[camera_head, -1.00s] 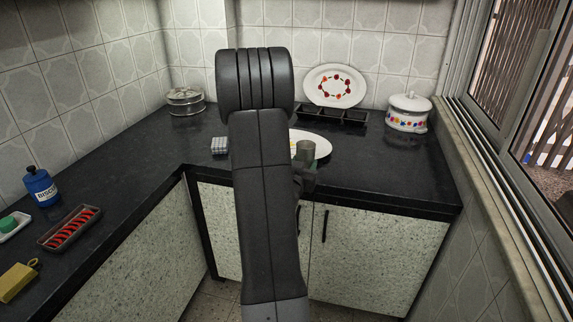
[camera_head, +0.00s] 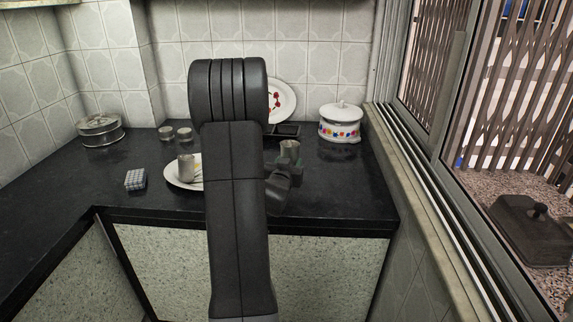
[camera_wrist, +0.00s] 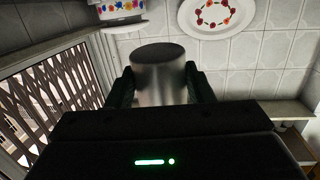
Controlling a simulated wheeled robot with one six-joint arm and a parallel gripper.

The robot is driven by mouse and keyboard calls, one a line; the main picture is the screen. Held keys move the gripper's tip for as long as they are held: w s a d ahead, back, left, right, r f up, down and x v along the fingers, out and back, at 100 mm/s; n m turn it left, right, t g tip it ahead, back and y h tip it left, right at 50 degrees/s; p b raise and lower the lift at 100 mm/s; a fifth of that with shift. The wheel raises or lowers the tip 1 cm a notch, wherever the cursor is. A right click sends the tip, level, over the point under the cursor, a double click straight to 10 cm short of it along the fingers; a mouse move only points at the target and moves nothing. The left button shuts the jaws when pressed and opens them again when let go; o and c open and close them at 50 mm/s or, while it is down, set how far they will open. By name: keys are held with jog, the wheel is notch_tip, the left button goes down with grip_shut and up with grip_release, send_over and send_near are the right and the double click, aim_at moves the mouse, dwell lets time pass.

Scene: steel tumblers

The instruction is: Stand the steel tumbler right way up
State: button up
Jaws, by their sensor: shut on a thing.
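A steel tumbler (camera_head: 290,147) is held above the dark counter in the head view, right of my arm. My gripper (camera_head: 286,162) is shut on it. In the wrist view the tumbler (camera_wrist: 159,78) sits between both fingers (camera_wrist: 162,88), with a dark round end toward the top of that picture. That view appears upside down. The tumbler looks roughly upright in the head view, but I cannot tell which end is its mouth. My arm hides part of the counter.
A white oval plate (camera_head: 177,183) with another tumbler (camera_head: 186,167) on it is left of my arm. Front-right counter (camera_head: 340,190) is clear.

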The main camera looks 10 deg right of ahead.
jog(key=shift+f+b, duration=0.15)
jog(key=shift+b, duration=0.3)
notch_tip(320, 180, down, 8)
jog(key=b, duration=0.8)
jog(key=shift+f+b, duration=0.45)
jog(key=shift+b, duration=0.15)
jog(key=o, duration=1.3)
jog(key=shift+s+a, duration=0.1)
jog(key=v, duration=1.3)
jog(key=shift+s+r, duration=0.15)
jog(key=shift+s, duration=0.2)
jog(key=shift+w, duration=0.1)
